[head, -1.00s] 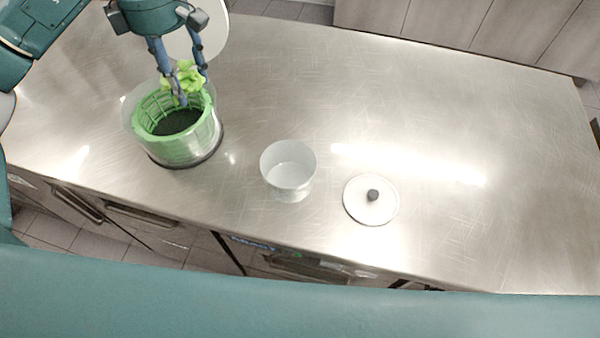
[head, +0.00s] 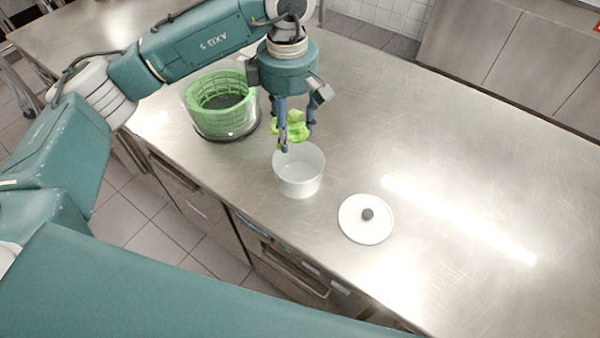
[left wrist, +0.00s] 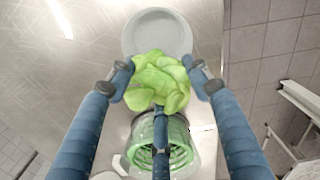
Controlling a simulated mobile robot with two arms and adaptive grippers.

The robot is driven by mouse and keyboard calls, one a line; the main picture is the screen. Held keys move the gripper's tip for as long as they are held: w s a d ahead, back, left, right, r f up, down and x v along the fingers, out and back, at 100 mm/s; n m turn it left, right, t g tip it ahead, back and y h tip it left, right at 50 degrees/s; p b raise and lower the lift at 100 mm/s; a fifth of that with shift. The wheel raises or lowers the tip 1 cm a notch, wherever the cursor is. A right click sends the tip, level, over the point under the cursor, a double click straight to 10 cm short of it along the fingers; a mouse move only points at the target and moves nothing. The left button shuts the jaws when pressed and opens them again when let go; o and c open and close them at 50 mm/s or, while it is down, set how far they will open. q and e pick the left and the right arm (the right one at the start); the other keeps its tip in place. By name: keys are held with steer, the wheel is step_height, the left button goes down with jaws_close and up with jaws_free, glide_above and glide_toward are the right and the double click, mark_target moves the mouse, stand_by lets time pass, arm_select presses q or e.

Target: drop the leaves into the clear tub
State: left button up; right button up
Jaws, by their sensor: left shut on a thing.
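The green leaves (head: 298,126) are a small bunch held between the blue fingers of my left gripper (head: 295,136). They also show in the left wrist view (left wrist: 160,80), pinched between the fingers. In the left wrist view the tub (left wrist: 160,20) shows just beyond the leaves. The exact height of the leaves over the tub is hard to tell. My right gripper is not in view.
A clear spinner bowl with a green basket (head: 222,92) stands left of the tub. A round white lid with a dark knob (head: 366,218) lies to the tub's right. The steel counter (head: 430,150) is clear farther right. Its front edge runs below the tub and lid.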

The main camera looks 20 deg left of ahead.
arm_select(q)
step_height(320, 180, down, 2)
steer(key=shift+d+f+b, duration=0.1)
steer(key=shift+f+b, duration=0.05)
steer(key=shift+b, duration=0.2)
steer(key=shift+f, duration=0.4)
steer(key=o, duration=1.3)
steer(key=shift+c, duration=0.2)
steer(key=shift+r, duration=0.15)
step_height(320, 180, up, 12)
steer(key=shift+f, duration=0.1)
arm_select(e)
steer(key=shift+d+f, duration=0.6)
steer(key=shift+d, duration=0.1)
arm_select(q)
steer(key=shift+f, duration=0.1)
